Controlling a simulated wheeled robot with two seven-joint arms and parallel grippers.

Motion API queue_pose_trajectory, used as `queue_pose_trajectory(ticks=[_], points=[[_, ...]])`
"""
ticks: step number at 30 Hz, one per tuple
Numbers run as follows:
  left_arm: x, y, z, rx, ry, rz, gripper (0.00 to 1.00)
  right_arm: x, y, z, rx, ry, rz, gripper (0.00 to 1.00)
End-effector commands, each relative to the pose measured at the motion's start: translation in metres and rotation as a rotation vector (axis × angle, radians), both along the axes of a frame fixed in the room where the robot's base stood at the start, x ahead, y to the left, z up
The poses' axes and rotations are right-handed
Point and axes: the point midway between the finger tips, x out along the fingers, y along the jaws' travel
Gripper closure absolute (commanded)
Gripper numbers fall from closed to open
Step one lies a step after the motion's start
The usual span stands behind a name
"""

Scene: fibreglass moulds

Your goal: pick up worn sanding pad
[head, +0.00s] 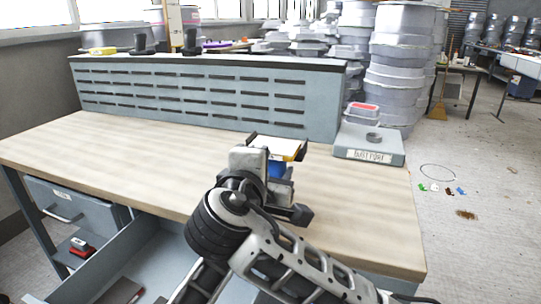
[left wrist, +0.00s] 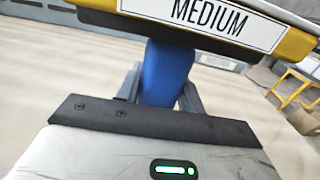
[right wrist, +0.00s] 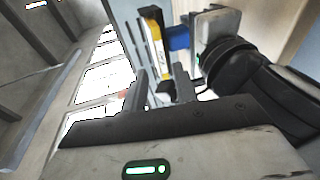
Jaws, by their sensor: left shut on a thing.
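My left gripper (head: 272,178) is shut on the blue handle (left wrist: 165,72) of a yellow-edged block with a white label reading MEDIUM (left wrist: 205,14). The block (head: 278,147) is held above the wooden bench, and the handle (head: 279,169) also shows in the head view. The right wrist view shows the block (right wrist: 157,45) on edge beyond my right gripper (right wrist: 160,92), whose fingers look apart. I cannot tell if they touch the block. A worn pad face is not visible on the block.
A grey unit with a round recess (head: 372,137) stands on the bench's right end. A slotted grey panel (head: 200,95) runs along the back. A drawer (head: 130,262) is open below the front edge. The left part of the bench top (head: 110,150) is clear.

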Motion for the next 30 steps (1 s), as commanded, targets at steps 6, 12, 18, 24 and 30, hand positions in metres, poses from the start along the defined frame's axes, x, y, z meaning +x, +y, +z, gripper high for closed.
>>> queue_pose_trajectory(ticks=[6, 12, 18, 24, 30], points=[[0.0, 0.0, -0.001, 0.001, 0.002, 0.001, 0.91, 0.032, -0.007, -0.006, -0.001, -0.001, -0.005, 0.71], [0.0, 0.0, -0.001, 0.001, 0.002, 0.001, 0.91, 0.051, -0.01, -0.01, 0.002, 0.001, -0.002, 0.71], [0.0, 0.0, -0.001, 0.001, 0.003, 0.001, 0.91, 0.059, -0.011, -0.012, 0.003, -0.001, 0.0, 0.71], [0.0, 0.0, -0.001, 0.001, 0.003, 0.001, 0.91, 0.059, -0.011, -0.012, 0.003, -0.001, 0.0, 0.71], [0.0, 0.0, -0.001, 0.001, 0.003, 0.001, 0.91, 0.059, -0.011, -0.012, 0.002, 0.0, 0.001, 0.9]])
